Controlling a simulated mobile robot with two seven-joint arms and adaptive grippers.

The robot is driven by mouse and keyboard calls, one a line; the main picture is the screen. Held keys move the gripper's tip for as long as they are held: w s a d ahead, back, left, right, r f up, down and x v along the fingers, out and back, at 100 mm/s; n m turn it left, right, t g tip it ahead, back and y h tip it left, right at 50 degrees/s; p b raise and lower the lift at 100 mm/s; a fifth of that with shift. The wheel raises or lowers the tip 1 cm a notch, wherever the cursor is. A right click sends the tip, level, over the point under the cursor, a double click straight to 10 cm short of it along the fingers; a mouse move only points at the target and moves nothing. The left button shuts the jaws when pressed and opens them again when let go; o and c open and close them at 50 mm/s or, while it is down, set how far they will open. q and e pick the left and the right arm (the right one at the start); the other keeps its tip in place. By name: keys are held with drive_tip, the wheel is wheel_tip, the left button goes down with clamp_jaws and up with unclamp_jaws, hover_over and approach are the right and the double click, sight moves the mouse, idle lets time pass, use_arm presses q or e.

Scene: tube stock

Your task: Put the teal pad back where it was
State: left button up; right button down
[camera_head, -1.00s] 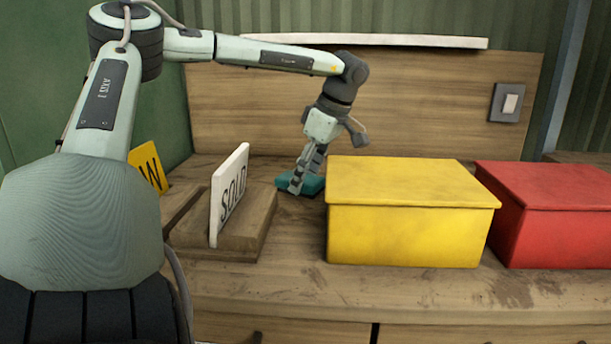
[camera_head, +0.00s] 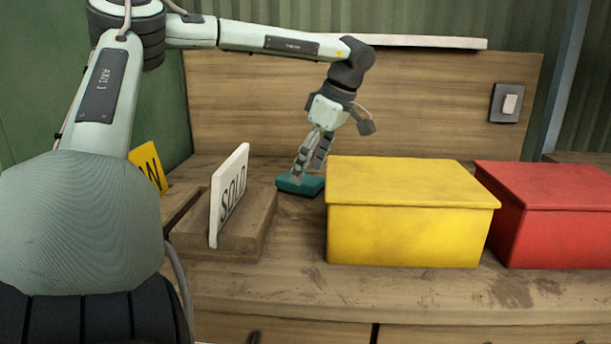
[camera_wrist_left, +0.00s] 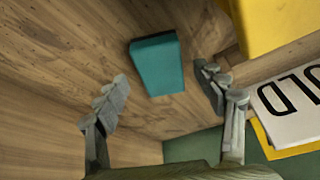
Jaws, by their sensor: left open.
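The teal pad (camera_head: 290,184) lies flat on the wooden counter, between the sign's block and the yellow box. It also shows in the left wrist view (camera_wrist_left: 157,64), resting on bare wood. My left gripper (camera_head: 308,170) is just above the pad and tilted. In the left wrist view its two fingers (camera_wrist_left: 162,97) are spread wide, with nothing held between them. The pad appears beyond the fingertips, and I see no finger closed on it. My right gripper is not in view.
A yellow lidded box (camera_head: 405,235) stands close right of the pad, with a red box (camera_head: 560,235) beyond it. A white SOLD sign (camera_head: 229,195) stands on a wooden block (camera_head: 250,228) to the left, near a yellow sign (camera_head: 148,165). The counter's front strip is clear.

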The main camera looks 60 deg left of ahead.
use_arm(q)
drive_tip(key=v, duration=0.9)
drive_tip(key=shift+r, duration=0.25)
